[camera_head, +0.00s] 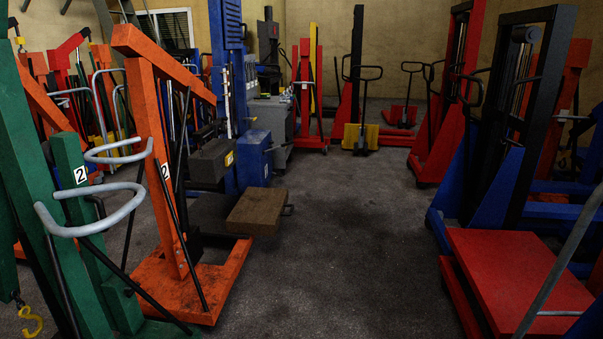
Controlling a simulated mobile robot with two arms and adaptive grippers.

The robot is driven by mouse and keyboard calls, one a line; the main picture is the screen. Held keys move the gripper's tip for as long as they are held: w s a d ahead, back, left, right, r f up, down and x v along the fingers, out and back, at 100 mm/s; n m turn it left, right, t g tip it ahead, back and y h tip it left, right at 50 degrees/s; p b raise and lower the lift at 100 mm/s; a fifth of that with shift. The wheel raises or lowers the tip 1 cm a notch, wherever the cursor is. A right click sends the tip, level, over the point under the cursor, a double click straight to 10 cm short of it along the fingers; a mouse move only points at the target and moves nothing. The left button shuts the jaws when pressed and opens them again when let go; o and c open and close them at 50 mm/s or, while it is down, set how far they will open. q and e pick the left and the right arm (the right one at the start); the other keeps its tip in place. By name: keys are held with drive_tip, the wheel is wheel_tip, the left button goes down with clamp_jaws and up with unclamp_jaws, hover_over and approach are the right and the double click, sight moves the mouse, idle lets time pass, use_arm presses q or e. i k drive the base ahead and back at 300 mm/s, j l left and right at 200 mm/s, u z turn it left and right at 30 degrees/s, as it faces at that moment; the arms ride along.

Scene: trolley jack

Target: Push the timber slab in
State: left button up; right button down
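The timber slab (259,211) looks like a thick brown block, left of the middle in the head view. It juts out to the right beyond the orange hoist, in front of a blue lift. A small dark loop shows at its right end. I cannot tell what bears it from below, and its left end lies in shadow. Neither of my grippers is in view.
An orange hoist (170,190) and a green hoist (70,190) with grey loop handles crowd the left. A blue lift (254,155) stands behind the slab. A red platform trolley (520,280) is at right. The dark floor (340,250) between is clear.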

sight(259, 211)
drive_tip(key=i, duration=2.1)
